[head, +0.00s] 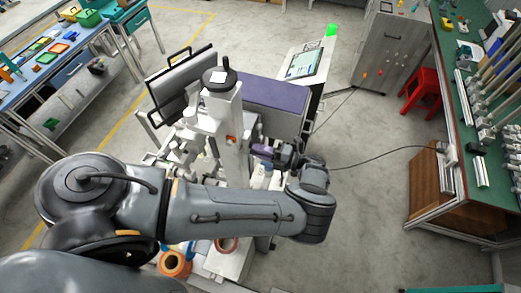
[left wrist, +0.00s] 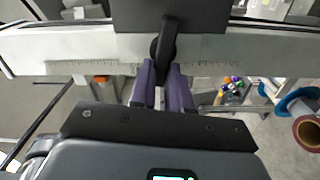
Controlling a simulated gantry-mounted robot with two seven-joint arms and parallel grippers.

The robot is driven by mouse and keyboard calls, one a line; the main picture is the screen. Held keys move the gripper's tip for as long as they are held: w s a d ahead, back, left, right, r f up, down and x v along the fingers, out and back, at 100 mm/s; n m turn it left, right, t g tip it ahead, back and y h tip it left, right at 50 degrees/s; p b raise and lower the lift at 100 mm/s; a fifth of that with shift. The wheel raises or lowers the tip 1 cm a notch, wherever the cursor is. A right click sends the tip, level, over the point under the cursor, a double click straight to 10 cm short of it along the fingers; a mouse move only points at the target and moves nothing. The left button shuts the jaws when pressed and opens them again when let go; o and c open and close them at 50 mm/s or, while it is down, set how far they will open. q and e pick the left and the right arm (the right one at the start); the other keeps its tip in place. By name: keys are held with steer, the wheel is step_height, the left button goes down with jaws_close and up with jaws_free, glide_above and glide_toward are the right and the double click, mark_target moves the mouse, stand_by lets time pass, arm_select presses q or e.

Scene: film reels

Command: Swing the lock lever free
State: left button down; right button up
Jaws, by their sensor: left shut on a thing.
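The lock lever (left wrist: 167,38) is a black handle standing in front of a black block on a pale rail with a ruler scale, in the left wrist view. My left gripper (left wrist: 164,72) has purple fingers. They are closed around the lower end of the lever, one finger on each side. In the head view, my left gripper (head: 262,151) is at the right side of the pale machine column (head: 222,125). There the lever is too small and covered to make out. My right gripper is not in view.
A purple-topped cabinet (head: 275,95) and a black-framed panel (head: 180,80) stand behind the machine. Film reels (head: 174,264) lie at its front; more reels (left wrist: 306,131) show at right in the wrist view.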

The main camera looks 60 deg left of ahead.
arm_select(q)
steer(key=shift+f+n, duration=0.15)
steer(key=shift+n, duration=0.85)
steer(key=c, duration=1.1)
jaws_free()
steer(key=b+v, duration=0.3)
steer(key=v, duration=0.8)
steer(key=shift+a, duration=0.1)
